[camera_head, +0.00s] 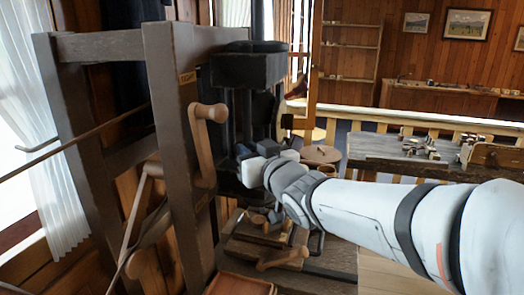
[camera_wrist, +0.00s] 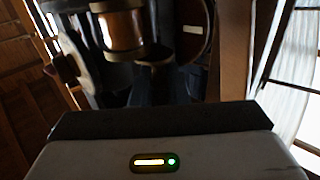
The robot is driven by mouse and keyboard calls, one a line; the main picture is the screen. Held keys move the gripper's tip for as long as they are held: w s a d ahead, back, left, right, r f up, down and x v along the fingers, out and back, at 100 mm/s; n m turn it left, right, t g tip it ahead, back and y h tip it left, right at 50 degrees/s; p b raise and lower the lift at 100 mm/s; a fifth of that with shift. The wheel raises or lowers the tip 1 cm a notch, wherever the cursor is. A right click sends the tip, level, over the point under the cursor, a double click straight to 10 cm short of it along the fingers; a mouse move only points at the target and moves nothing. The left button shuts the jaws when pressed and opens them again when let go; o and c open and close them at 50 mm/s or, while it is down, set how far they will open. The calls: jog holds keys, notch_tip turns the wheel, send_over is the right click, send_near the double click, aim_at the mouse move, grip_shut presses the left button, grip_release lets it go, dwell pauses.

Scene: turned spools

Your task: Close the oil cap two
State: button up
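No part that I can surely name as oil cap two shows in either view. My gripper (camera_head: 246,154) is at the end of my white arm, in front of the dark machine (camera_head: 250,70) in the head view. Its fingers are small and dark against the machine, so their opening cannot be told. In the wrist view, a copper-coloured cylinder (camera_wrist: 122,30) with dark bands is at the top, and a round dark-red knob (camera_wrist: 63,68) is at its left. A dark disc with a pale label (camera_wrist: 194,28) is at its right. Contact is not visible.
A brown wooden frame (camera_head: 178,130) with a wooden crank handle (camera_head: 205,145) stands left of my gripper. A wooden bench part with a handle (camera_head: 283,259) lies below. A workbench (camera_head: 385,155) with small turned pieces is at the right, behind my arm.

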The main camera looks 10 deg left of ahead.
grip_shut()
